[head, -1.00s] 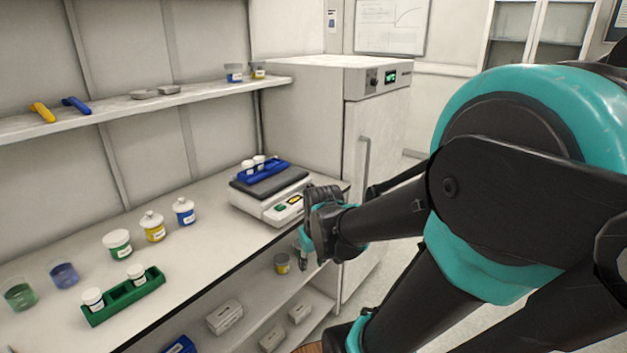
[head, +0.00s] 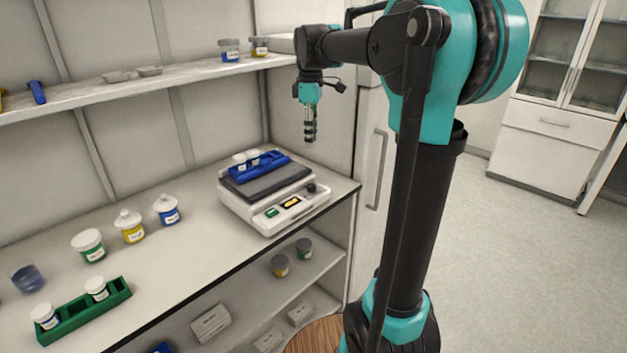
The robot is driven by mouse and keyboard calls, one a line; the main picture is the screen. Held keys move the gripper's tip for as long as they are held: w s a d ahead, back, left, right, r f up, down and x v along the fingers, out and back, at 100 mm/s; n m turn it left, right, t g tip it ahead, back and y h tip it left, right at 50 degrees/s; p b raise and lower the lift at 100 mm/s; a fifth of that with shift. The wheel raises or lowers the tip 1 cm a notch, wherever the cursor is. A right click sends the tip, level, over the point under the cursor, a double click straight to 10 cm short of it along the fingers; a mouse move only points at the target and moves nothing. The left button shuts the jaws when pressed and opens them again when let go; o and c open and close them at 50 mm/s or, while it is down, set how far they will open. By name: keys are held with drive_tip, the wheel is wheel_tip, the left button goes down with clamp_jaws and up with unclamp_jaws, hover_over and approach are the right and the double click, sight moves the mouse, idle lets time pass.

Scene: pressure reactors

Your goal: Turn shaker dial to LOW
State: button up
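The shaker (head: 233,205) is a white box with a dark platform, standing near the right end of the bench. Its sloped front panel has a green button, a lit yellow display (head: 291,202) and a black dial (head: 311,188) at the right end. The dial's setting and any labels are too small to read. My gripper (head: 309,138) hangs pointing down, above and behind the dial in the picture, apart from it. Its fingers are seen edge-on, so the gap between them does not show. Nothing shows held in it.
A blue rack (head: 262,168) with white-capped jars sits on the shaker's platform. Jars (head: 88,245) and a green rack (head: 80,310) stand to the left on the bench. A shelf (head: 120,87) runs above. A tall white cabinet (head: 372,150) stands right behind my arm.

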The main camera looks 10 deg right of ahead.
sight(311, 185)
wheel_tip(311, 185, down, 16)
drive_tip(key=shift+r, duration=0.2)
idle(0.4)
clamp_jaws()
